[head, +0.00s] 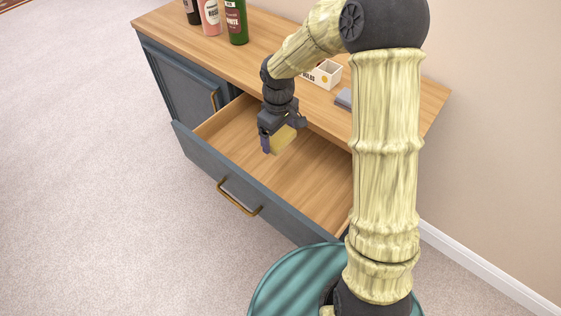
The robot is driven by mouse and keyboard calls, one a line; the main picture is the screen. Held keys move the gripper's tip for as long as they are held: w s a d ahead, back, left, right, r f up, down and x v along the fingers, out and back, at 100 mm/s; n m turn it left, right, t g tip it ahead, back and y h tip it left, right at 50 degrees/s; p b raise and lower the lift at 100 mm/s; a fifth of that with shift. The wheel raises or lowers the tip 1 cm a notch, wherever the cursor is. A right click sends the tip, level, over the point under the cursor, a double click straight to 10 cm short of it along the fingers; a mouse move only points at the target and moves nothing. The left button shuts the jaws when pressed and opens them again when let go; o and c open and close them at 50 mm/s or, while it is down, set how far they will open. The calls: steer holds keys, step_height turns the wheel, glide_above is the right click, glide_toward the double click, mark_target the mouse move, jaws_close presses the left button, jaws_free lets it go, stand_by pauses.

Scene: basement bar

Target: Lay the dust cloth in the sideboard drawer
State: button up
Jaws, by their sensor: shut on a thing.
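The sideboard drawer (308,182) is pulled open, and its wooden floor looks bare. Its blue-grey front has a brass handle (238,198). My gripper (276,146) points down over the open drawer, towards its back side. It is shut on a yellow cloth (284,140), taken to be the dust cloth, which hangs to the right of the visible finger. I cannot tell whether the cloth touches the drawer floor. Part of the drawer's right end is hidden behind my arm.
On the wooden sideboard top (285,65) stand a green bottle (236,22), a pink bottle (210,17) and a dark bottle. A small white box (325,74) and a grey item (344,98) lie near my arm. A closed cupboard door (183,88) is left of the drawer.

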glide_above(280, 167)
step_height(280, 167, down, 9)
steer(key=shift+a+r+b, duration=0.1)
steer(key=shift+b, duration=0.25)
step_height(280, 167, down, 4)
steer(key=shift+f, duration=0.25)
